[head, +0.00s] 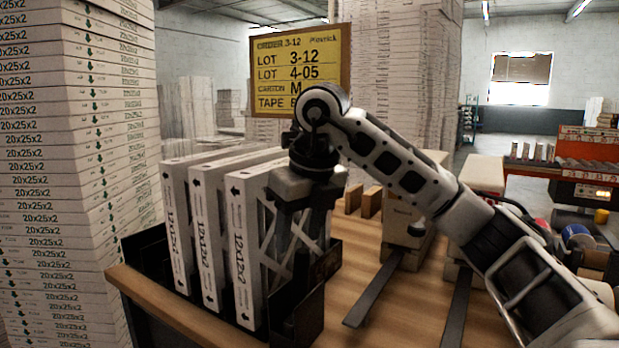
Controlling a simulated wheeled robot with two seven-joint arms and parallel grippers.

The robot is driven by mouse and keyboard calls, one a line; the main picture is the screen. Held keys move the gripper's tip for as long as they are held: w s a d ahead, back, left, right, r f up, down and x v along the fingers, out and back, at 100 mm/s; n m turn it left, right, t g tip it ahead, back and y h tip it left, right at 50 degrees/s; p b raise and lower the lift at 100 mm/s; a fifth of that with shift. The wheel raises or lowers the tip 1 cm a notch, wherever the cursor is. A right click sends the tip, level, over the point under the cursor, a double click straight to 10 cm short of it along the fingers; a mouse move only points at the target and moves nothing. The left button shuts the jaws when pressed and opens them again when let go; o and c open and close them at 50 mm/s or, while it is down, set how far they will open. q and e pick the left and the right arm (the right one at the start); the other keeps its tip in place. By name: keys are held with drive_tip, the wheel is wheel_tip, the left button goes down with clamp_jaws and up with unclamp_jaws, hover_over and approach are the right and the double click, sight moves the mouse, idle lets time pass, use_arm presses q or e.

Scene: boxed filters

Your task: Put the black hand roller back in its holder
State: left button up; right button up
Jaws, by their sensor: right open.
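My right gripper (300,262) points down, with its arm reaching in from the right. It is open, beside the right-hand boxed filter in the black rack. I cannot make out anything held between its fingers. I cannot pick out the black hand roller or its holder for certain; the gripper and arm hide part of the table there. My left gripper is not in view.
Several white boxed filters (206,235) stand upright in a black rack (150,255) on the wooden table (385,315). A yellow order sign (300,72) stands behind. Tall carton stacks (75,170) rise at left. Two dark metal strips (375,290) lie at right.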

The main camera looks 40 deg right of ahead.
use_arm(q)
drive_tip(key=p, duration=0.2)
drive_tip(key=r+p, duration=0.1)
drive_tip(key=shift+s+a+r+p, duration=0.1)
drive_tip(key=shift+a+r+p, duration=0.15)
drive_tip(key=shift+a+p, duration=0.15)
use_arm(e)
drive_tip(key=v, duration=1.1)
drive_tip(key=shift+r, duration=0.35)
drive_tip(key=shift+s, duration=0.1)
